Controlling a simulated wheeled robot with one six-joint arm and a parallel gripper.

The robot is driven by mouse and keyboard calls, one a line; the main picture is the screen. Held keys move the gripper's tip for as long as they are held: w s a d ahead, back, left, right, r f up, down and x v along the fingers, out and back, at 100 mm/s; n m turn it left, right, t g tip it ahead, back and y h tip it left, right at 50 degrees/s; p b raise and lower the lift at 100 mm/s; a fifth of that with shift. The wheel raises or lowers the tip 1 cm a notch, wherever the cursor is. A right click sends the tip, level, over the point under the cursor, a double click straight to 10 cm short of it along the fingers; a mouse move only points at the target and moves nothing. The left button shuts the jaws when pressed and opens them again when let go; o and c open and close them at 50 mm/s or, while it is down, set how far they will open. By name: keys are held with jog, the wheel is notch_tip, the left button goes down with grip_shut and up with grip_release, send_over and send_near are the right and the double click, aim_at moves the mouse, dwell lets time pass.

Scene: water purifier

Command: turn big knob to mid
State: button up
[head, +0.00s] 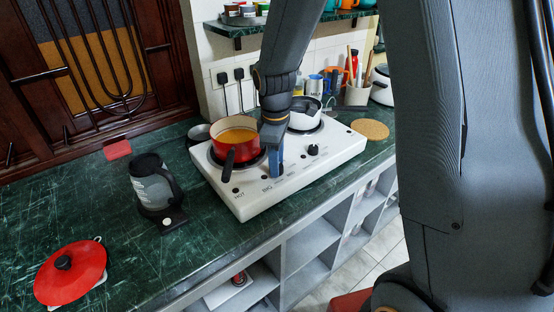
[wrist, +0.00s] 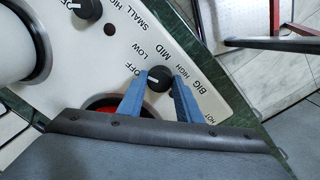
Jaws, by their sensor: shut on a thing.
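The big knob (wrist: 158,78) is a small black dial on the white stove panel, beside the printed words OFF, LOW, MID, HIGH and BIG. It has a pale mark on its face, but its exact setting is hard to read. My gripper (wrist: 157,82) has its two blue fingers shut on the knob, one on each side. In the head view my gripper (head: 276,165) reaches down to the front of the white stove (head: 240,203), and its fingers hide the knob there.
A red pot (head: 228,152) of orange contents stands close left of my gripper. The small knob (head: 313,150) and a white pot (head: 303,121) are to the right.

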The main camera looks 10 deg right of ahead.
jog(key=m+p, duration=0.1)
jog(key=m, duration=0.3)
jog(key=shift+m, duration=0.4)
jog(key=m, duration=0.3)
jog(key=shift+a+m+g+p, duration=0.1)
jog(key=shift+m+g+p, duration=0.2)
jog(key=shift+p, duration=0.1)
jog(key=m, duration=0.4)
jog(key=shift+w, duration=0.15)
jog(key=shift+m+p, duration=0.35)
jog(key=shift+m, duration=1.45)
jog(key=o, duration=1)
jog(key=shift+o, duration=0.2)
